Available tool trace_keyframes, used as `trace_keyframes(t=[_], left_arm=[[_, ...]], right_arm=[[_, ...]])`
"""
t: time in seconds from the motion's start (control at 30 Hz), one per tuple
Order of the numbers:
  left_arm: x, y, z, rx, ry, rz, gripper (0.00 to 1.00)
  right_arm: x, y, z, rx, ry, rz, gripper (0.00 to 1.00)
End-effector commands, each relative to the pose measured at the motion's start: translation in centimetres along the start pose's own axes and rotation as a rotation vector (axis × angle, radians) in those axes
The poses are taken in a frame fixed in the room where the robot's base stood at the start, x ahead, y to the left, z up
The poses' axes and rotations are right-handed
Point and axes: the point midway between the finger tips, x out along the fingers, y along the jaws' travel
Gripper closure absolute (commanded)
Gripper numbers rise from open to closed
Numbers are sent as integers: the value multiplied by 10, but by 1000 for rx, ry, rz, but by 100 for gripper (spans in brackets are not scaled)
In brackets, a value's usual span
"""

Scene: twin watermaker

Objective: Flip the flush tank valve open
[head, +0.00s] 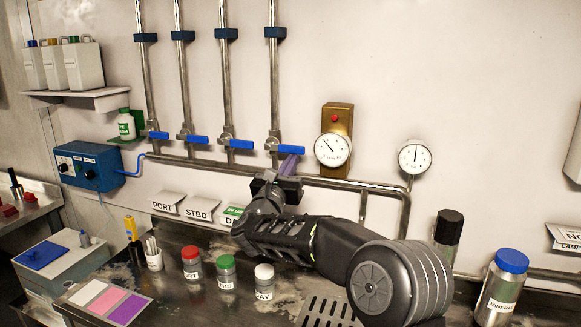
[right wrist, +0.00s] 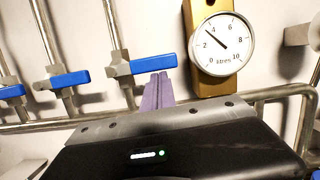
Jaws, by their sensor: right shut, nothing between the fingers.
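Several valves with blue lever handles sit in a row on vertical pipes on the wall. All the levers lie sideways, pointing right. The rightmost valve's blue lever (head: 291,149) is nearest my right gripper (head: 289,165); no label for it is visible, so I cannot confirm which is the flush tank valve. In the right wrist view this lever (right wrist: 153,64) is just above and left of my purple fingertips (right wrist: 158,90). The fingers are shut and empty, just below the lever's free end; I cannot tell if they touch it. My left gripper is not in view.
A round gauge (head: 332,149) on a brass plate is right of the lever. A horizontal pipe (head: 228,168) runs below the valves. Label cards stand below, including PORT (head: 167,202) and STBD (head: 202,208). Lidded jars, including a red-lidded one (head: 191,263), stand on the counter.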

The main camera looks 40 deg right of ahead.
Motion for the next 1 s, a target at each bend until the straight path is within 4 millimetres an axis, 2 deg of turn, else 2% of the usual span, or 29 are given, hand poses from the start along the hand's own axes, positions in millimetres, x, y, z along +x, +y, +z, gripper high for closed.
trace_keyframes(t=[0.47, 0.73, 1.0], left_arm=[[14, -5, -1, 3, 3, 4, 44], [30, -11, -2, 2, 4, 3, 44], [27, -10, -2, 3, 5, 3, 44]], right_arm=[[1, -4, 7, -99, -4, 24, 100], [5, -8, 21, -292, -5, 72, 100], [11, -8, 44, -540, -3, 134, 100]])
